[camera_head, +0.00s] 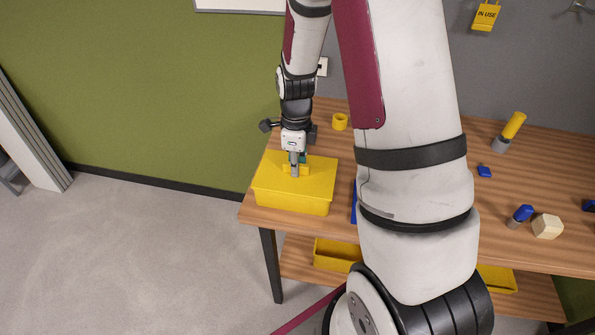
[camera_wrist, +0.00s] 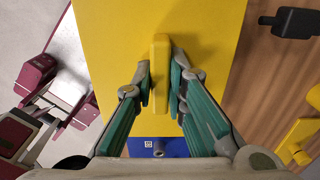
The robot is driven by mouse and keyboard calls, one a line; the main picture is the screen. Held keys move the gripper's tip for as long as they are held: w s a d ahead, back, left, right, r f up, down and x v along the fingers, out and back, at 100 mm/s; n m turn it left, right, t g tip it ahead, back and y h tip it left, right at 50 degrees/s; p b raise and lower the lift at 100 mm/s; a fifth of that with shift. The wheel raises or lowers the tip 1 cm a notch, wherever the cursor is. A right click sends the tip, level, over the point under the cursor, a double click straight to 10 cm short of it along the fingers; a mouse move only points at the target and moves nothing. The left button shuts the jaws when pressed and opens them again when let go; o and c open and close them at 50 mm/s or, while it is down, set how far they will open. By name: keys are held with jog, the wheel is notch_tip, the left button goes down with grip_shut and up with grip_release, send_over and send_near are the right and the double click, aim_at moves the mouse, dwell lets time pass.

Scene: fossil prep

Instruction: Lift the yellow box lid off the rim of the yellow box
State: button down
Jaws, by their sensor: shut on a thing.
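The yellow box (camera_head: 290,200) stands at the left end of the wooden table. The flat yellow box lid (camera_head: 321,177) covers its top, and I see no clear gap between lid and rim. In the wrist view the lid (camera_wrist: 110,40) fills the middle, with a raised yellow bar handle (camera_wrist: 160,60) on it. My gripper (camera_head: 295,172) points down at the handle. In the wrist view the green-padded fingers of my gripper (camera_wrist: 160,85) are shut on the handle, one on each side. The inside of the box is hidden.
The table edge (camera_head: 245,213) is close left of the box. A yellow ring (camera_head: 340,121) stands behind it, and a blue item (camera_head: 354,203) is to its right, partly hidden by my arm. A cream block (camera_head: 547,227) lies far right. A yellow bin (camera_head: 337,254) sits on the lower shelf.

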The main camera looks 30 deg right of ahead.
jog(key=shift+f, duration=0.1)
jog(key=shift+w+r, duration=0.1)
jog(key=shift+r, duration=0.1)
dwell(0.4)
jog(key=shift+r+p, duration=0.85)
jog(key=shift+r, duration=1.1)
jog(key=shift+r+p, duration=0.75)
jog(key=shift+r, duration=1.75)
